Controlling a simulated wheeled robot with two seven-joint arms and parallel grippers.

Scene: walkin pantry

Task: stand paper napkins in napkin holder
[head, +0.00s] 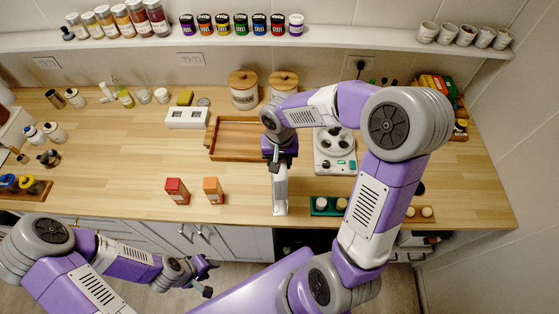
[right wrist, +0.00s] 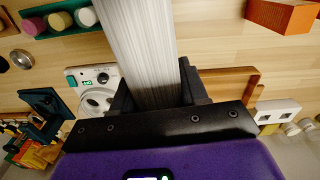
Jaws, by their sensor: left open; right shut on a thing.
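My right gripper (head: 279,158) is shut on a white stack of paper napkins (head: 280,192), held upright over the front part of the counter. The stack's ribbed white side (right wrist: 143,45) fills the middle of the right wrist view, between the dark fingers. I cannot tell whether its lower end touches the counter. A dark frame-like thing (right wrist: 45,103) in the right wrist view may be the napkin holder; my right arm hides that area in the head view. My left gripper (head: 203,279) is open and empty, low in front of the counter.
A wooden tray (head: 213,148) lies behind the napkins. A white appliance (head: 335,163) stands to their right, a green tray (head: 316,207) nearer. Red (head: 177,190) and orange (head: 213,190) boxes stand left. A white two-slot thing (head: 188,118) and lidded canisters (head: 243,91) are farther back.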

